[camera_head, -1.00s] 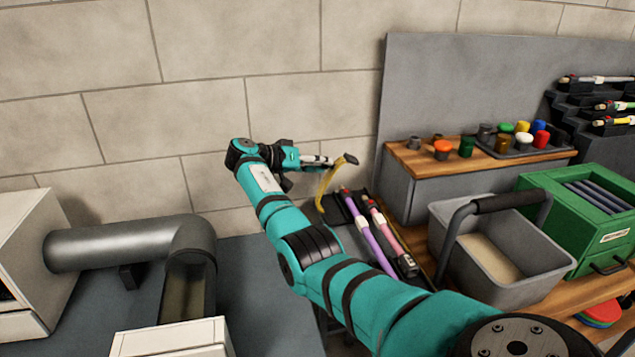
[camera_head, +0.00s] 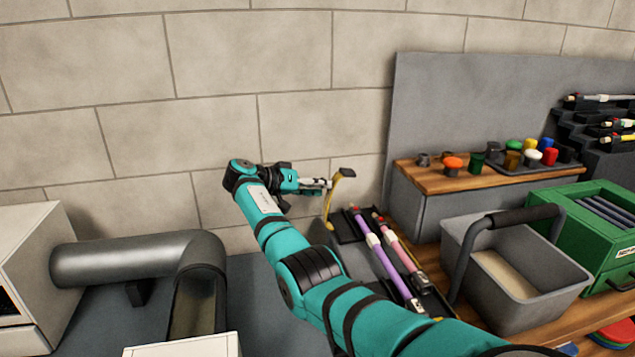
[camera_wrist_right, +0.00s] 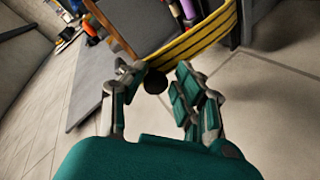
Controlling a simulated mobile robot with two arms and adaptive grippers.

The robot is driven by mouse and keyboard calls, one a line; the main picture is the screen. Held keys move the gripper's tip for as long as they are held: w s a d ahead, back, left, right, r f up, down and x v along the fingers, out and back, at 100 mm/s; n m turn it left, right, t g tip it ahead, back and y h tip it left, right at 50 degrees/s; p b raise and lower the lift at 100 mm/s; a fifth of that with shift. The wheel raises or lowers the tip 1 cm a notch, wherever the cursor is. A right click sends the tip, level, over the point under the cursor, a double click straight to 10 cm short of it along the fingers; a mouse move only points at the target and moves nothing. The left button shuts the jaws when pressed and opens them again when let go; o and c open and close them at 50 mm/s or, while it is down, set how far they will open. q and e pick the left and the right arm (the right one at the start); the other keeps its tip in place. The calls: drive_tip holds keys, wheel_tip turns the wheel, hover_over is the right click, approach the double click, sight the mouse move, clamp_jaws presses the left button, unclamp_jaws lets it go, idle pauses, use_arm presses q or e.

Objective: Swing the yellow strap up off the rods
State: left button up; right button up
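The yellow strap (camera_head: 331,203) stands raised at the far left end of the rod tray, its dark end tab (camera_head: 345,173) at the top. The purple rod (camera_head: 377,249) and pink rod (camera_head: 401,250) lie side by side in the black tray (camera_head: 347,224), with no strap across them. My right gripper (camera_head: 328,184) is beside the strap's upper part. In the right wrist view its fingers (camera_wrist_right: 158,74) are apart, with the round dark tab (camera_wrist_right: 156,81) between or just beyond them. The striped strap (camera_wrist_right: 195,40) curves away behind. Contact is unclear. My left gripper is out of view.
A grey bin (camera_head: 467,243) with a black handle and a green box (camera_head: 575,222) stand right of the rods. Coloured caps sit on a wooden-topped shelf (camera_head: 432,174) behind. A grey duct pipe (camera_head: 130,258) is at left. The wall is close behind my gripper.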

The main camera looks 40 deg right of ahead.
drive_tip(key=o, duration=0.3)
drive_tip(key=shift+w+d+f, duration=0.1)
drive_tip(key=shift+d, duration=0.1)
drive_tip(key=v, duration=1.2)
drive_tip(key=shift+a, duration=0.1)
